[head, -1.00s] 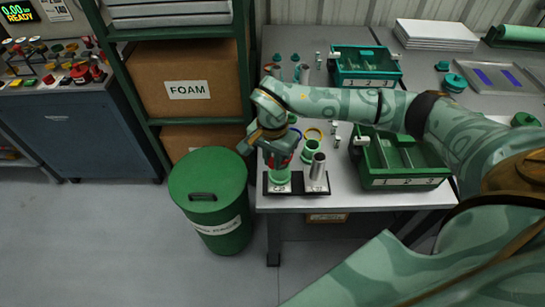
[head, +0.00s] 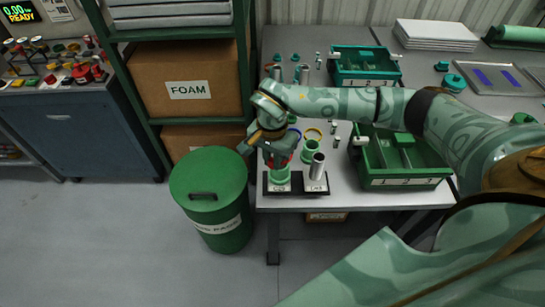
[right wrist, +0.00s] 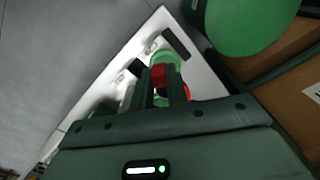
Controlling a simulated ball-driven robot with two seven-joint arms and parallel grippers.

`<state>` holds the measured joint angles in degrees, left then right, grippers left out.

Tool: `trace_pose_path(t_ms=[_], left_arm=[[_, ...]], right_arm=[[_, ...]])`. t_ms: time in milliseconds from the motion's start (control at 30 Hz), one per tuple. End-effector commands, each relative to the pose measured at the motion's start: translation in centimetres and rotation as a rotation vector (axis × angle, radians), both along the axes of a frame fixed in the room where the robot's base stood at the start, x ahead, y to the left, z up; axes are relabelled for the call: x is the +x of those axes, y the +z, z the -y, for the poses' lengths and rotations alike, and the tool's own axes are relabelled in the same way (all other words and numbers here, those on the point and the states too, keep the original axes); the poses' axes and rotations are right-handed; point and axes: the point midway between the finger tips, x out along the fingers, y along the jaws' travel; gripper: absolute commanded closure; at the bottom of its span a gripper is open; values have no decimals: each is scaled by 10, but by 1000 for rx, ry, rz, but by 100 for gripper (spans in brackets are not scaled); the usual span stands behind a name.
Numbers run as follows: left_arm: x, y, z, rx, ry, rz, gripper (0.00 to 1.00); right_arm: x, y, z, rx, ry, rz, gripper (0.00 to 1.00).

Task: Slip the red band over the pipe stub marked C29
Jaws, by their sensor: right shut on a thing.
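My right gripper (head: 279,158) is shut on the red band (head: 284,161), just above the left stub on the black base at the table's front edge. The red band (right wrist: 159,76) also shows between the fingers in the right wrist view, partly hidden by them. The left stub (head: 281,177) looks green and shows below the gripper; the wrist view has its green rim (right wrist: 166,57). I cannot tell whether the band is around the stub or only above it. A silver pipe stub (head: 317,167) stands upright to its right. Both have white labels, too small to read surely. My left gripper is out of view.
A green bin (head: 405,183) with compartments stands right of the stubs; a teal bin (head: 366,80) is behind. A green drum (head: 207,215) stands left of the table.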

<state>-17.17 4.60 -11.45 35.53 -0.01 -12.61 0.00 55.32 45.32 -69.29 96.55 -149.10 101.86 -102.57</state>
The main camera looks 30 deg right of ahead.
Motion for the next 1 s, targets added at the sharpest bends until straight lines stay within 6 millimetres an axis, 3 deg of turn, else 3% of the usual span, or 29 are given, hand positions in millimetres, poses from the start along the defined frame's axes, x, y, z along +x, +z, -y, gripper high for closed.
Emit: trace_pose_path(t_ms=[1000], left_arm=[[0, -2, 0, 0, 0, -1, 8]], right_arm=[[0, -10, 0, 0, 0, 0, 100]])
